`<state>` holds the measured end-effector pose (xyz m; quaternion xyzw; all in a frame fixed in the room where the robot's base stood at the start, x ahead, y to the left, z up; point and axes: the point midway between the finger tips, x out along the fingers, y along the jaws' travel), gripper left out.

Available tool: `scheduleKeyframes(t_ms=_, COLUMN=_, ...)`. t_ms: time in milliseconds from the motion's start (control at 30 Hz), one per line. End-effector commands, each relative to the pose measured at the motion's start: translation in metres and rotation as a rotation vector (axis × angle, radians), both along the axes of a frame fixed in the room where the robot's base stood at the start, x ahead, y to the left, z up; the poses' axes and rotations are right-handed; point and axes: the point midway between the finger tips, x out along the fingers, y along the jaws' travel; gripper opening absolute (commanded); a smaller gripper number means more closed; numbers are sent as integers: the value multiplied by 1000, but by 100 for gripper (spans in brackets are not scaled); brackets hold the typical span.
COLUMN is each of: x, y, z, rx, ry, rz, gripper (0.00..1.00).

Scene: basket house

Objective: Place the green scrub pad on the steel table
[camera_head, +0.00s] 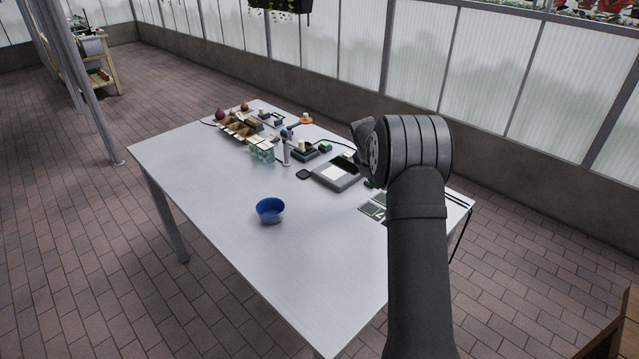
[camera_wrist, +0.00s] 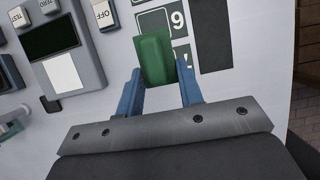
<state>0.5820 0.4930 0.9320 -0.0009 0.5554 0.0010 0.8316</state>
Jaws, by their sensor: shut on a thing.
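The green scrub pad (camera_wrist: 154,58) is a small green block between the blue fingers of my gripper (camera_wrist: 160,76) in the wrist view. My gripper is shut on it and holds it over cards with digits; I cannot tell how high. The steel table (camera_head: 210,190) is a long pale grey top in the head view, and bare parts of it show in the wrist view (camera_wrist: 258,100). In the head view my arm hides my gripper and the pad.
A grey device with a dark screen (camera_head: 335,173) and flat digit cards (camera_head: 372,208) lie at the table's right side. A blue bowl (camera_head: 270,210) stands near the middle. Trays and small items crowd the far end. The near left part of the table is clear.

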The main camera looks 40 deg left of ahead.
Motion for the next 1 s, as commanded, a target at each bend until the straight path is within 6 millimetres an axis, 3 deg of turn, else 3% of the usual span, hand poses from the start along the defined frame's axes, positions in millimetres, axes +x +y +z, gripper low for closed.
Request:
scheduleKeyframes(t_ms=200, x=-14, y=51, z=-33, rx=-2, ry=1, rz=1, gripper=8)
scheduleKeyframes(t_ms=400, x=-22, y=81, z=-51, rx=-1, ry=1, rz=-1, gripper=8)
scheduleKeyframes(t_ms=600, x=-24, y=88, z=-59, rx=-1, ry=1, rz=-3, gripper=8)
scheduleKeyframes(t_ms=867, x=-24, y=87, z=-93, rx=-1, ry=0, rz=-4, gripper=8)
scheduleKeyframes(t_ms=1000, x=-23, y=87, z=-95, rx=2, ry=-1, rz=-4, gripper=8)
